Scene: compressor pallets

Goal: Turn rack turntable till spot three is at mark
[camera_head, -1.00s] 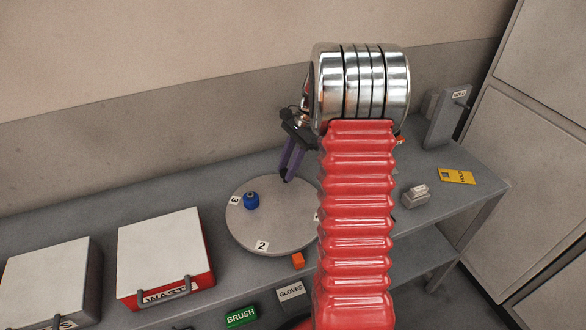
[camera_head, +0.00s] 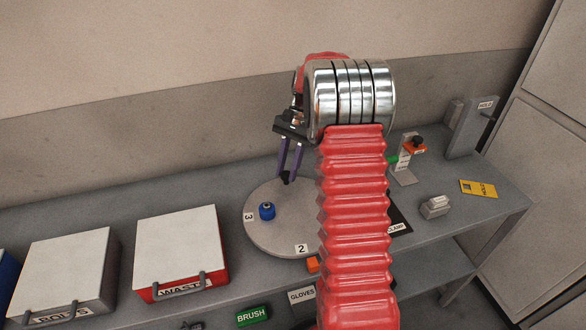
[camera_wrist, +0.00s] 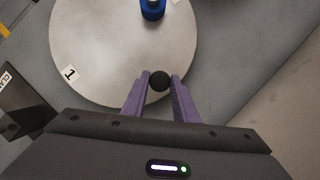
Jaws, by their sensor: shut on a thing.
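The round grey turntable (camera_head: 270,238) lies on the bench. Label 3 (camera_head: 249,217) is at its left edge and label 2 (camera_head: 301,249) at its front edge. Label 1 (camera_wrist: 71,73) shows in the wrist view. An orange block (camera_head: 312,264) sits just outside the front rim, close to label 2; it may be the mark. A blue cylindrical item (camera_head: 267,211) stands on the disc near label 3. My gripper (camera_head: 287,178) is at the disc's far edge. In the wrist view its purple fingers are shut on a round black knob (camera_wrist: 160,81) at the rim.
A white-topped WASTE bin (camera_head: 178,245) and a BOLTS bin (camera_head: 62,265) stand left. My red arm hides the disc's right side.

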